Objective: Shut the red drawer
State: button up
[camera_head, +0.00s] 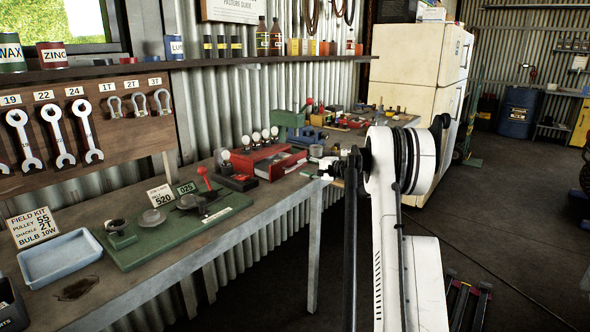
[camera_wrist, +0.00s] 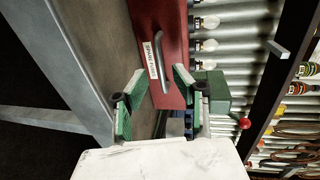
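The red drawer unit (camera_head: 262,158) sits on the workbench in the head view. Its right part looks like an open-topped drawer with pale contents, but how far it is out is hard to tell. In the wrist view the red drawer front (camera_wrist: 174,88) carries a metal bar handle (camera_wrist: 163,66) and a white label. My gripper (camera_wrist: 158,82) is open, with its green-padded fingers spread on either side of the handle's near end. Nothing is held between them. I cannot tell whether they touch the drawer. In the head view the gripper is mostly hidden by my arm.
Pale bulbs (camera_head: 256,138) stand in a row by the red unit. A green vise-like tool (camera_head: 296,122) is behind it. A green board with a red-knobbed lever (camera_head: 205,178) and a blue tray (camera_head: 60,258) lie nearer on the workbench (camera_head: 155,282). The floor at right is largely clear.

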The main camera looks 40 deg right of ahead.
aim_at(279, 162)
jog(key=shift+x, duration=2.6)
jog(key=shift+c, duration=0.4)
grip_shut()
